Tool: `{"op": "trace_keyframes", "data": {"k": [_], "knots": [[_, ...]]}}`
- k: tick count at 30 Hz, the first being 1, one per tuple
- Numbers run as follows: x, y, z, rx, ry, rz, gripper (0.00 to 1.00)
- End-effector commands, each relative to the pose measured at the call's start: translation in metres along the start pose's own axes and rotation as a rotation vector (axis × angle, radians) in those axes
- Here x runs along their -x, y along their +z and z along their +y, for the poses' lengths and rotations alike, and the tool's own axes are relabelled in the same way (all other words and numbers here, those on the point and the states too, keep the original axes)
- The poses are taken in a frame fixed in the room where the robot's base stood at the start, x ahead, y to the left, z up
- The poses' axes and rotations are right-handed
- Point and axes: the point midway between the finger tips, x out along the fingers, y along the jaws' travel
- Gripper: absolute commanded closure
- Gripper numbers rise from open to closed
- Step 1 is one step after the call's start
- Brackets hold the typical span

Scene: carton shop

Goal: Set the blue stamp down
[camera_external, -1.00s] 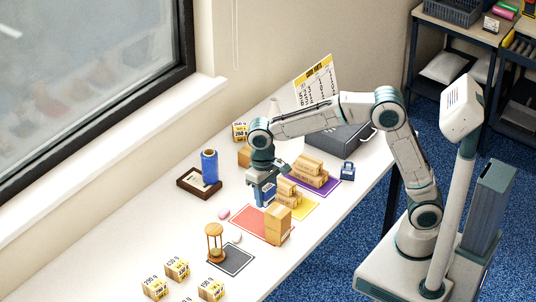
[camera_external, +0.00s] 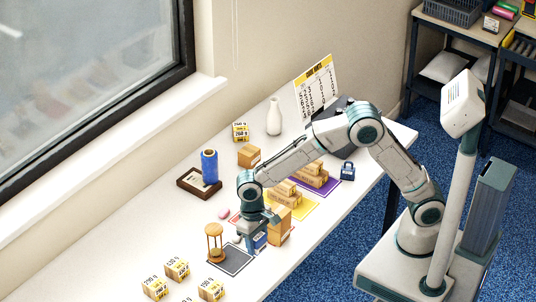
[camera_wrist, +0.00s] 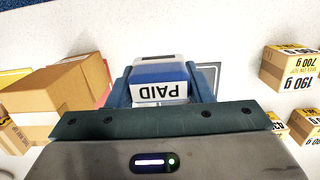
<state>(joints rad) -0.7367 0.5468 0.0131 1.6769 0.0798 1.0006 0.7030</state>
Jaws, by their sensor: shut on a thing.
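The blue stamp, with a white label reading PAID (camera_wrist: 160,94), is held between the fingers of my gripper (camera_wrist: 161,80). In the external view, my gripper (camera_external: 257,230) points down with the stamp (camera_external: 258,242) low over the table. They are beside the upper right edge of the dark grey mat (camera_external: 236,262) and left of a tall carton (camera_external: 279,222). I cannot tell whether the stamp touches the table. The wrist view shows a bit of the mat (camera_wrist: 213,72) right of the stamp.
An hourglass (camera_external: 214,240) stands at the mat's left. Cartons also stand on the yellow and purple mats (camera_external: 331,186). Weight-marked boxes (camera_external: 177,268) are at the front left. White table lies clear near the front edge.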

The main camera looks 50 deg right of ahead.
Motion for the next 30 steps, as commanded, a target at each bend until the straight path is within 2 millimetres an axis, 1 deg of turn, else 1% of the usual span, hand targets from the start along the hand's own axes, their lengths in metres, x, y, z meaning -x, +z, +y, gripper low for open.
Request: {"op": "trace_keyframes", "data": {"k": [1, 3, 8, 13, 15, 22, 26, 27, 28, 29, 30], "knots": [[-0.008, 0.000, 0.001, 0.000, 0.003, -0.003, 0.77], [-0.016, -0.002, 0.000, 0.000, 0.001, -0.001, 0.77], [-0.027, -0.003, 0.000, 0.000, 0.000, 0.000, 0.77], [-0.051, -0.005, 0.001, 0.001, 0.003, -0.002, 0.77], [-0.057, -0.006, 0.000, 0.001, 0.001, -0.001, 0.77], [-0.058, -0.006, 0.000, 0.001, 0.000, 0.001, 0.77], [-0.063, -0.007, 0.000, 0.001, 0.000, 0.001, 0.77], [-0.062, -0.007, 0.000, 0.001, 0.000, 0.001, 0.45], [-0.061, -0.007, 0.000, 0.001, 0.000, 0.001, 0.37], [-0.061, -0.007, 0.000, 0.001, 0.000, 0.001, 0.32], [-0.061, -0.007, 0.000, 0.001, 0.000, 0.001, 0.32]]}}
